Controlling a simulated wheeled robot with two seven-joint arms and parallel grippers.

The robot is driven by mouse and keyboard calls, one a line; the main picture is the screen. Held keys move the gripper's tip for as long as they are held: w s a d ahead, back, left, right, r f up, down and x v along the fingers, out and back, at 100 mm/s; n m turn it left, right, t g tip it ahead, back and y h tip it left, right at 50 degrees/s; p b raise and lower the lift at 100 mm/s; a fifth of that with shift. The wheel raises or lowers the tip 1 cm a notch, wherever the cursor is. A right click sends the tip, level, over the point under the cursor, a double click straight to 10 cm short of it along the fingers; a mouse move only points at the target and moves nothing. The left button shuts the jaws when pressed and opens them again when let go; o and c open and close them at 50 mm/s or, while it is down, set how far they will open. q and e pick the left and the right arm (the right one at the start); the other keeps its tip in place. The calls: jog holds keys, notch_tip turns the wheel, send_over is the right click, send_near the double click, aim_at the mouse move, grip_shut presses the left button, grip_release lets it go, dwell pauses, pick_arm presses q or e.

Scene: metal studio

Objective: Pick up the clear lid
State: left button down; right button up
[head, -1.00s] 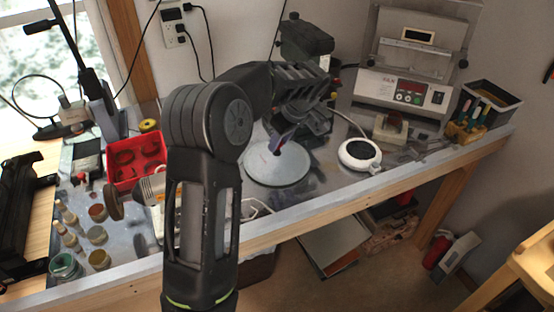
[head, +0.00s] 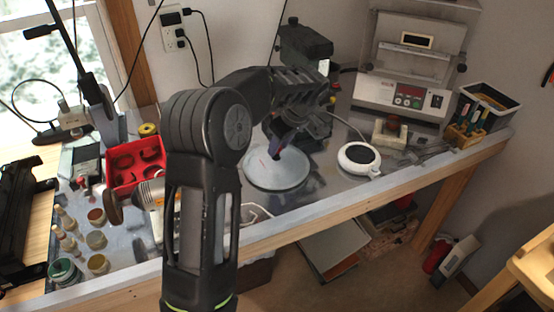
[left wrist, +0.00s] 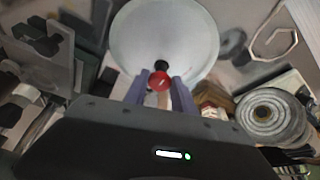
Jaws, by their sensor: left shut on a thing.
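The clear lid (head: 268,178) shows as a pale round disc near the middle of the bench. In the left wrist view the lid (left wrist: 185,35) fills the top centre, with a red and black knob (left wrist: 160,79) at its near side. My left gripper (head: 277,153) reaches down onto the lid from above. In the left wrist view the fingers of the left gripper (left wrist: 160,92) are on either side of the knob and shut on it. I cannot tell whether the lid touches the bench. My right gripper is not in view.
A white round device (head: 358,158) lies right of the lid. A red bin (head: 120,178), a power tool and several small jars are at left. A grey machine (head: 408,95) and a dark bin (head: 490,98) stand at the back right. Bare bench shows in front of the white device.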

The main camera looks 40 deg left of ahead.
pick_arm(q)
notch_tip(320, 180, up, 10)
jog(key=b, duration=0.1)
dwell(0.4)
jog(key=shift+r, duration=0.1)
dwell(0.4)
